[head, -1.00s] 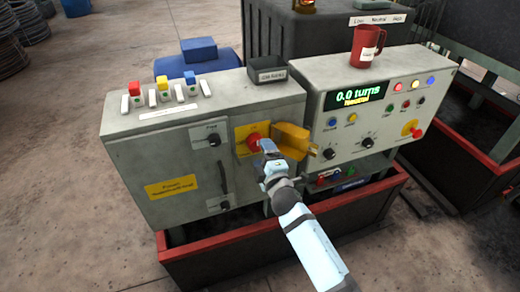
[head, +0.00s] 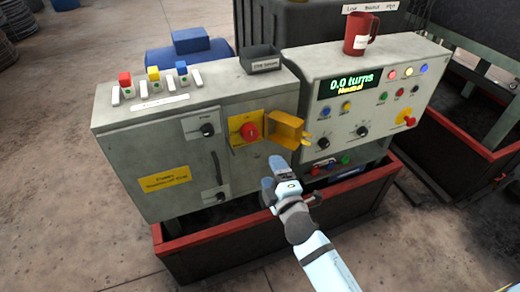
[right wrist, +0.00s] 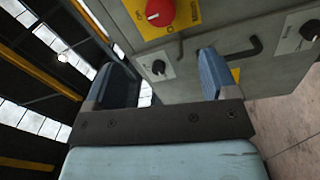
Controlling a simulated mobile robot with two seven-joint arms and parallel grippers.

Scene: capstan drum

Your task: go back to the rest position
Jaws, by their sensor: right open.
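My right gripper (head: 280,172) is open and empty in front of the grey control cabinet (head: 240,172). Its two fingers stand apart in the right wrist view (right wrist: 168,85), with nothing between them. A red rotary switch (head: 250,132) on a yellow plate is on the cabinet front, up and left of the gripper and clear of it. The switch also shows in the right wrist view (right wrist: 160,12). A yellow hinged cover (head: 286,129) stands open to the right of the switch. My left gripper is not in view.
A panel with a display (head: 352,88) reading 0.0 turns, Neutral, stands at the right. A red mug (head: 358,38) and a dark tray (head: 260,60) sit on top. A red-rimmed trough (head: 215,238) runs below the cabinet. The concrete floor (head: 60,200) at the left is clear.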

